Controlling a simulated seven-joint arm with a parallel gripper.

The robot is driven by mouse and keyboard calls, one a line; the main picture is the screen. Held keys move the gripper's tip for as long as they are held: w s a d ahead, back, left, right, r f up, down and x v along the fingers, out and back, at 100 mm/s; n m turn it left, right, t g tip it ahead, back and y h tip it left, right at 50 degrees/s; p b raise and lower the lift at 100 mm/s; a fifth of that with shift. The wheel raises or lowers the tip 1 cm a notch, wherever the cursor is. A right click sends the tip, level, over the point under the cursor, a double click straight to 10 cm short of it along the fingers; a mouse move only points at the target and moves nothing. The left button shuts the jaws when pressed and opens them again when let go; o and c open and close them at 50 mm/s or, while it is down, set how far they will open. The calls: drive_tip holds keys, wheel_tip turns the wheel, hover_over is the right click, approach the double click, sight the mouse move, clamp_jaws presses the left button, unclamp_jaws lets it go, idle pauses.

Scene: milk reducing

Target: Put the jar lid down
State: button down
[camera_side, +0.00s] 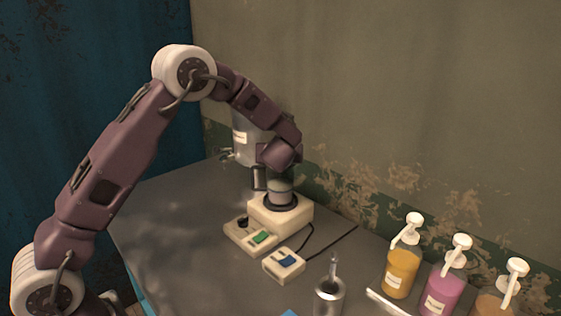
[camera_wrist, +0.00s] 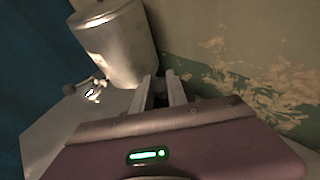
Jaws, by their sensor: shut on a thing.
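My gripper (camera_wrist: 162,88) points at the back of the table in the wrist view, its two grey fingers close together on a dark piece. The piece is mostly hidden, and I take it to be the jar lid. In the side view my gripper (camera_side: 260,179) hangs just left of a small greyish jar (camera_side: 280,191), above the table. The jar stands upright on a cream base (camera_side: 281,216) with a dark ring. My wrist covers the area above the jar, so its top is hard to see.
A metal tank (camera_side: 240,143) with a tap stands behind; it also shows in the wrist view (camera_wrist: 118,42). A green-button box (camera_side: 250,236) and a blue-switch box (camera_side: 284,264) sit in front. A metal cup (camera_side: 328,298) and pump bottles (camera_side: 400,272) stand right. The left table is clear.

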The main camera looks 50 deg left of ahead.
wheel_tip(320, 180, up, 10)
drive_tip(key=r, duration=0.1)
wheel_tip(320, 180, up, 4)
drive_tip(key=n+g+y, duration=0.3)
drive_tip(key=n+g, duration=1)
drive_tip(key=g, duration=0.1)
hover_over(176, 218)
drive_tip(key=shift+g, duration=0.3)
wheel_tip(176, 218, down, 35)
drive_tip(key=shift+s+r, duration=0.1)
drive_tip(key=shift+f, duration=0.2)
drive_tip(key=c, duration=1.3)
unclamp_jaws()
